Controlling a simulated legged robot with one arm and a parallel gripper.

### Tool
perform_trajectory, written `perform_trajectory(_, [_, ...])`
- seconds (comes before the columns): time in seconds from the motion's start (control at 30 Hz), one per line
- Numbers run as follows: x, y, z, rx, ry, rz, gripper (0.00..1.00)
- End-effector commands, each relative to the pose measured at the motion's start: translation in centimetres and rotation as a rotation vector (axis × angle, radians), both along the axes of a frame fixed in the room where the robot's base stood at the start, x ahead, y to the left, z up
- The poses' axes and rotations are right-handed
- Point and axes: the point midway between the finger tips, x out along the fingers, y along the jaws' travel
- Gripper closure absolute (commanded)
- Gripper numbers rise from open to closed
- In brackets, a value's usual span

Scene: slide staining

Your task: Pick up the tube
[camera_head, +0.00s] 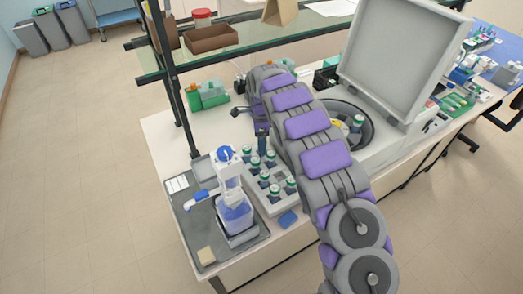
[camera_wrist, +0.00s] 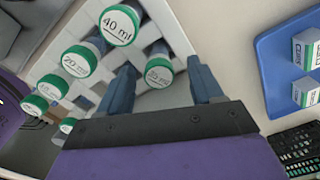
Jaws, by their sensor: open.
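Several tubes with white-and-green caps stand in a pale rack (camera_head: 262,199), which also shows in the wrist view (camera_wrist: 178,38). My gripper (camera_head: 262,138) is over the rack's back part in the head view. In the wrist view my gripper (camera_wrist: 164,80) has its two blue-grey fingers apart. One tube (camera_wrist: 158,72) shows between the fingers, closer to the left one; I cannot tell whether they touch. A tube marked 40 ml (camera_wrist: 118,24) and one marked 20 (camera_wrist: 78,61) stand to the left. Smaller-looking caps (camera_wrist: 35,104) lie beyond them.
A grey tray (camera_head: 208,252) with a wash bottle (camera_head: 235,212) stands left of the rack. An open centrifuge (camera_head: 365,130) is to the right. A glass shelf (camera_head: 270,47) runs above the bench's back. A blue tray (camera_wrist: 270,55) with small boxes is at the wrist view's right.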

Motion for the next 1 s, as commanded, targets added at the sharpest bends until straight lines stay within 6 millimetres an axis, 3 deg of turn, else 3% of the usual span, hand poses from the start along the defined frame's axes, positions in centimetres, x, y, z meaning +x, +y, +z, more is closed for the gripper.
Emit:
perform_trajectory(0.27, [-0.1,-0.1,-3.9,-0.002,0.004,-0.001,0.34])
perform_trajectory(0.53, [-0.1,0.0,-4.2,0.000,0.001,-0.001,0.34])
perform_trajectory(1.0, [-0.1,0.1,-4.3,0.000,0.001,0.000,0.79])
